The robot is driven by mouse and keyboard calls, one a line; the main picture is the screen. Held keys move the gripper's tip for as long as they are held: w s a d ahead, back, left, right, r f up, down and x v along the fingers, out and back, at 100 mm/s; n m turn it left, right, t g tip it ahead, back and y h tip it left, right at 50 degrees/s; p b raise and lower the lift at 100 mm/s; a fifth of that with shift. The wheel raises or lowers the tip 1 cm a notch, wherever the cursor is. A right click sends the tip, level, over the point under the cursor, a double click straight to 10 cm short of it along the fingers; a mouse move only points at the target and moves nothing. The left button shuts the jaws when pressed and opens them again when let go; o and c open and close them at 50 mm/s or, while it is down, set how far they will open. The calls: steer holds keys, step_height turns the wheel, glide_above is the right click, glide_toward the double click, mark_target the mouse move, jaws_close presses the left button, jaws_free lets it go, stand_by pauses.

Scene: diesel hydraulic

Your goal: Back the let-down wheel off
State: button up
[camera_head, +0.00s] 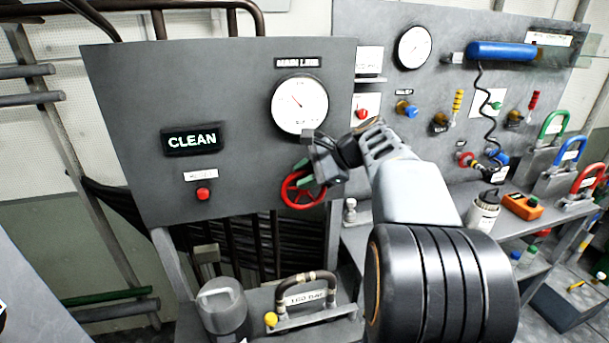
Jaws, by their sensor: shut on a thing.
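The red handwheel (290,200) is on the lower right of the dark grey panel (130,110), below the main line gauge. I take it for the let-down wheel; no label beside it can be read. My gripper (308,182) is at the wheel's right side, shut on its rim. The jaws and wrist hide part of the wheel's right edge. The round main line gauge (300,104) has a white face; its needle points up and left, and its numbers are too small to read.
A lit CLEAN display (191,140) and a red button (203,194) are left of the wheel. Below are a grey canister (222,308) and a hooped handle (322,280). At right are a bench with a bottle (484,212), an orange box (522,206) and coloured padlocks.

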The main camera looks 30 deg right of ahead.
steer(key=shift+r, duration=0.15)
steer(key=shift+c, duration=0.6)
steer(key=shift+w+a+r, duration=0.1)
steer(key=shift+r, duration=0.05)
